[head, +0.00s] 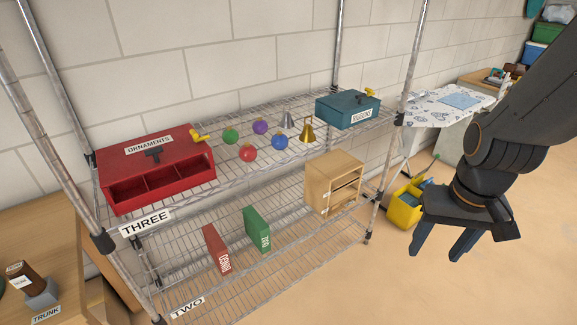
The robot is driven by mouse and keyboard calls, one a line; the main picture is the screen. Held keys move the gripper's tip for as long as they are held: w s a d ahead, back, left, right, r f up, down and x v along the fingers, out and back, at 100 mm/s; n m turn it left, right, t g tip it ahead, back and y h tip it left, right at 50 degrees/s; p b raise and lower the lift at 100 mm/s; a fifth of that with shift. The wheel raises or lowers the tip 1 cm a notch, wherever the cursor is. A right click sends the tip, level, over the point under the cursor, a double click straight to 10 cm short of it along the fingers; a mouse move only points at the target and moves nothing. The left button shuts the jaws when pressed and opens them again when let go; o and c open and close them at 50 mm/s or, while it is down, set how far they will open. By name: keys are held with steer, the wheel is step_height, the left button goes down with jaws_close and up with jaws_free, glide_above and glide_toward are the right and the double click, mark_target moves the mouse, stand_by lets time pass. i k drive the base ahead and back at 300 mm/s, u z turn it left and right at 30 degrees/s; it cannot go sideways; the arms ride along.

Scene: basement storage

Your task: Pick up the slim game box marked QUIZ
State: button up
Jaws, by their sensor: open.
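A slim green box (257,229) stands upright on the lower wire shelf marked TWO; the small white lettering on its spine appears to read QUIZ. A slim red box (215,249) stands to its left, apart from it, with white lettering that looks like BINGO. My gripper (438,252) is open and empty, fingers pointing down, at the right of the head view. It is outside the rack, well to the right of both boxes.
The upper shelf, marked THREE, holds a red ornaments box (158,166), several baubles and bells, and a teal box (347,109). A wooden cabinet (333,184) stands right of the green box. Rack posts border the shelves. A yellow bucket (404,205) is on the floor.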

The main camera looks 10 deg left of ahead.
mark_target(257, 228)
steer(key=u, duration=0.45)
steer(key=k, duration=0.5)
steer(key=u, duration=1.1)
